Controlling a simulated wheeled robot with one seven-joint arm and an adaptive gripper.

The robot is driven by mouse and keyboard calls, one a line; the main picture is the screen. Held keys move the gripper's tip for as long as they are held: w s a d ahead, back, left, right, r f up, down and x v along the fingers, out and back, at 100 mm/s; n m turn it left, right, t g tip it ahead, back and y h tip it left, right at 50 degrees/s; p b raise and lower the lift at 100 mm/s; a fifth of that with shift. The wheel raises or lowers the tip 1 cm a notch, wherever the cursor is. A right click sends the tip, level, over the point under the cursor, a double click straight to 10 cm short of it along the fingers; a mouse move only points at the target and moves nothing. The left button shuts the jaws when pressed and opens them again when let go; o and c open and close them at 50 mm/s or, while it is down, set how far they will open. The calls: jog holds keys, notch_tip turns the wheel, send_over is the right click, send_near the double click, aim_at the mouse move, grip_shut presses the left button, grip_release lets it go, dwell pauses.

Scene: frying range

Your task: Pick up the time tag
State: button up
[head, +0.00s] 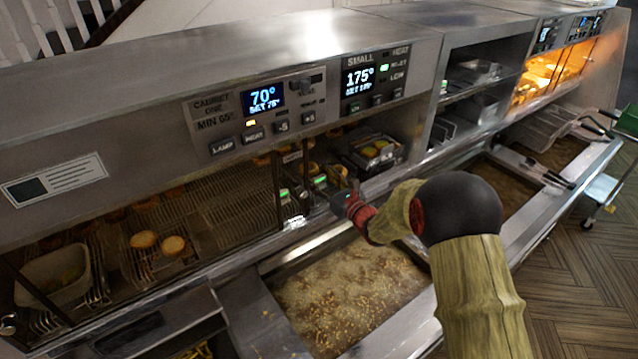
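Small dark tags with lit green faces sit along the front of the heated cabinet's shelf. One tag (320,182) is just left of my gripper (338,200), and another (284,194) is further left. I cannot tell which of them is the time tag. My gripper is at the cabinet's front edge, above the near fryer vat, and points left into the opening. Its fingers are small and dark here, and I cannot see whether they are apart or hold anything.
The cabinet's control panel (210,148) overhangs the shelf opening. A fryer vat (262,268) of bubbling oil lies below my arm. Wire racks with round browned pieces (174,245) and a pale tub (30,300) are at left. A second vat (505,180) is at right, with open floor beyond.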

jog(key=c, duration=0.6)
jog(key=shift+r, duration=0.1)
jog(key=shift+c, duration=0.7)
